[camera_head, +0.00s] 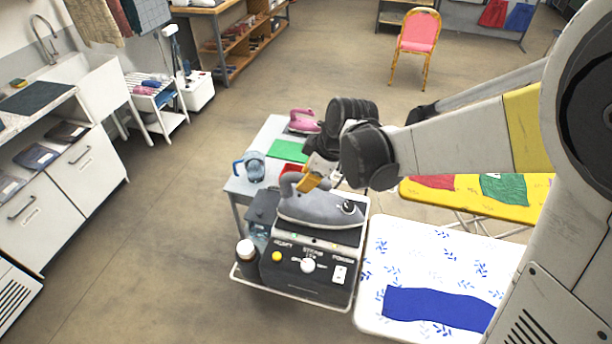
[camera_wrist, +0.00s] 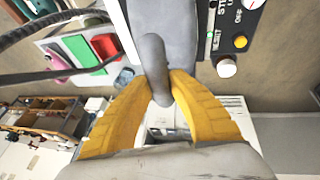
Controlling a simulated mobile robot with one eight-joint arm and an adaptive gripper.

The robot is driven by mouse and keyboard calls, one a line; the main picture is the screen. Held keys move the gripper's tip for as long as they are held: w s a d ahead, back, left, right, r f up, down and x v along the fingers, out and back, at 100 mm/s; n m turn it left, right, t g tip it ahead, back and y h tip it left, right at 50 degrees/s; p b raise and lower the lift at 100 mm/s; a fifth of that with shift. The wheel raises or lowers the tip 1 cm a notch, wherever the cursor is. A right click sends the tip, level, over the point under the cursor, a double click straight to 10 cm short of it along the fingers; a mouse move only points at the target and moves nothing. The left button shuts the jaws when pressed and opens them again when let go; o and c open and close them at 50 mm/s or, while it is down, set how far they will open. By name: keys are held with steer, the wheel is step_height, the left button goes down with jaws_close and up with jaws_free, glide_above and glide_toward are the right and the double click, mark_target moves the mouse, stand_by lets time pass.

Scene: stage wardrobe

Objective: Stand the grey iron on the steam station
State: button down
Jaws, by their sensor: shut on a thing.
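The grey iron (camera_head: 318,209) is at the top of the black steam station (camera_head: 310,268), its soleplate over the station's top. I cannot tell whether it touches the station or hangs just above it. My gripper (camera_head: 312,181) comes down from the upper right with its yellow fingers at the iron's handle. In the wrist view my gripper (camera_wrist: 160,95) is shut on the handle of the grey iron (camera_wrist: 154,60), one yellow finger on each side. The station's knobs and buttons show at the upper right of the wrist view (camera_wrist: 228,45).
A dark bottle (camera_head: 247,260) stands left of the station. A flowered ironing board (camera_head: 376,278) is close on the right, with a yellow one (camera_head: 454,188) behind.

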steer(key=c, duration=1.3)
jaws_free()
steer(key=shift+c, duration=0.2)
steer(key=p+v, duration=0.2)
steer(key=v, duration=0.9)
steer(key=s+d+r+m+t+h, duration=0.2)
steer(key=s+d+m+t+h, duration=0.1)
steer(key=s+d+m, duration=0.9)
steer(key=s+m, duration=0.2)
steer(key=shift+s+t+h, duration=0.3)
steer(key=shift+d+r, duration=0.1)
steer(key=shift+r, duration=0.05)
